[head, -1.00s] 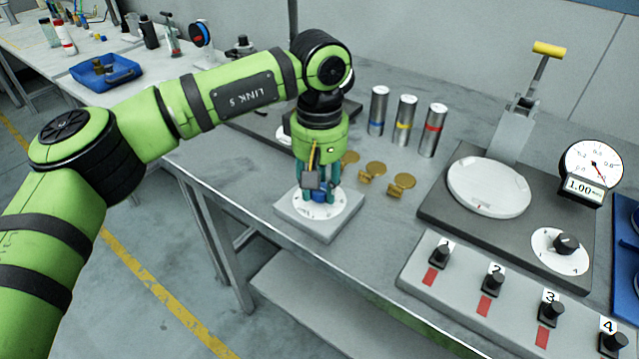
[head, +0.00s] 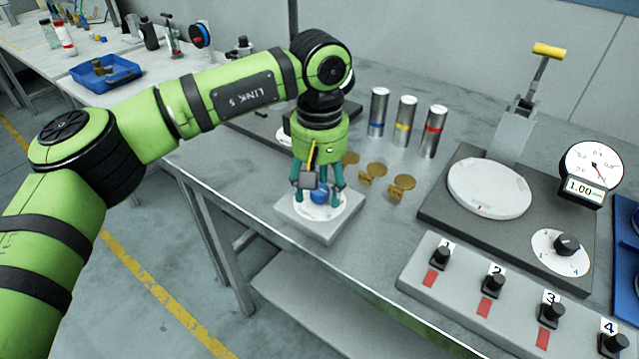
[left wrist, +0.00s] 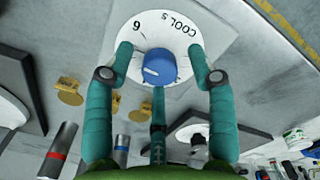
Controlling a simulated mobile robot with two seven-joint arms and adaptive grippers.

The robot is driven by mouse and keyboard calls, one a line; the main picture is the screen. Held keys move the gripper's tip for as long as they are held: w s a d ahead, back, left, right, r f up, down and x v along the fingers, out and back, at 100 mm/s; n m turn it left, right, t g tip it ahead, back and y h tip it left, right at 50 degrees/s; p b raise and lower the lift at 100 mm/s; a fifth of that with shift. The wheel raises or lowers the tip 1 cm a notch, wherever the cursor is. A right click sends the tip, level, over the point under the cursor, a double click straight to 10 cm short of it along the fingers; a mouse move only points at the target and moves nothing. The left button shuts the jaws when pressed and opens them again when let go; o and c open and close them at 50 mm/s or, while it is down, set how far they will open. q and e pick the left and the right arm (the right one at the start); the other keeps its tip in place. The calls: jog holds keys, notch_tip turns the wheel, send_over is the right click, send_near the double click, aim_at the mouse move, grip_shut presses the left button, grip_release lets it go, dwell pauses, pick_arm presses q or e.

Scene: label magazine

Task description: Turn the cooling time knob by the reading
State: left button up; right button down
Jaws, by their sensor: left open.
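The blue cooling time knob (head: 319,197) stands on a white round dial on a square grey base (head: 292,221) near the table's front edge. In the left wrist view the knob (left wrist: 160,67) shows a white pointer line, and the dial (left wrist: 190,22) reads "COOL s" with a "6". My left gripper (head: 318,190) is open over the knob, its teal fingers spread around it with gaps at the sides. My right gripper is in no view.
Brass pieces (head: 376,170) lie behind the dial base, with three banded metal cylinders (head: 404,121) farther back. To the right are a dark press plate with a lever (head: 540,70) and a strip of numbered black knobs (head: 493,282).

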aim_at(320, 189)
pick_arm(q)
notch_tip(320, 189, up, 12)
dwell(0.4)
jog(key=shift+f, duration=0.1)
